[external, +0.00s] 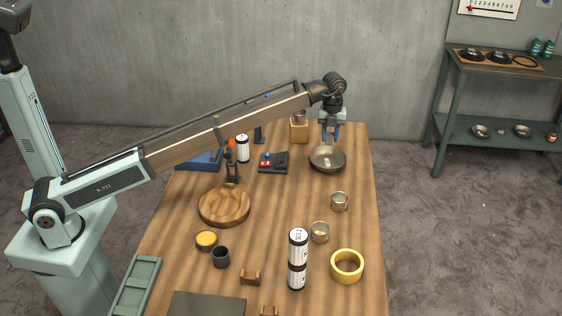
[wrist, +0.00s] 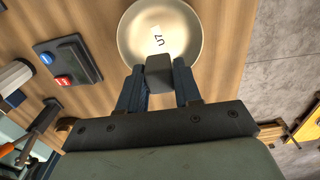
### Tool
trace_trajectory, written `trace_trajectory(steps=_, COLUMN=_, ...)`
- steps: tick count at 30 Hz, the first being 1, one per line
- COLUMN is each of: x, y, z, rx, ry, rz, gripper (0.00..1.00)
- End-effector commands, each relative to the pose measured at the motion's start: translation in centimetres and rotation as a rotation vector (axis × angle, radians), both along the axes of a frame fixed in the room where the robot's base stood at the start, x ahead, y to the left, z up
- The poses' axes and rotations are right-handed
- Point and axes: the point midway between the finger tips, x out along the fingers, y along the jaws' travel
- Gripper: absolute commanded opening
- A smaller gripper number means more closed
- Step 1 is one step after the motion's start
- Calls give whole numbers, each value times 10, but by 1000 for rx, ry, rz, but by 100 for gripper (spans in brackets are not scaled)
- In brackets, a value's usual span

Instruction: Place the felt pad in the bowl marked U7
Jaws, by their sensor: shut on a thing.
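The bowl marked U7 (wrist: 188,22) is a shallow metal bowl with a white label inside, at the top of the wrist view. It also stands near the far right of the table in the external view (external: 327,163). My gripper (wrist: 158,78) is shut on a dark grey block, which looks like the felt pad (wrist: 160,72). In the wrist view the pad overlaps the near edge of the bowl. In the external view my gripper (external: 330,132) is above the bowl's far side. The pad cannot be made out there, and its height above the bowl is hard to tell.
A control box (external: 273,162) with red and blue buttons lies left of the bowl. A wooden block (external: 299,131) stands behind it.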

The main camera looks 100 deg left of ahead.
Motion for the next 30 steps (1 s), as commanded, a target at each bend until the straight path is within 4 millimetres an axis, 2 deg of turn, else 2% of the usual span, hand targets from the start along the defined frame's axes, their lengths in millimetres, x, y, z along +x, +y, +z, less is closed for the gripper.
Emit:
trace_trajectory(steps=18, x=-1, y=0, z=-60, rx=0, ry=0, rz=0, gripper=5)
trace_trajectory(steps=30, x=0, y=0, z=-83, rx=0, ry=0, rz=0, gripper=5)
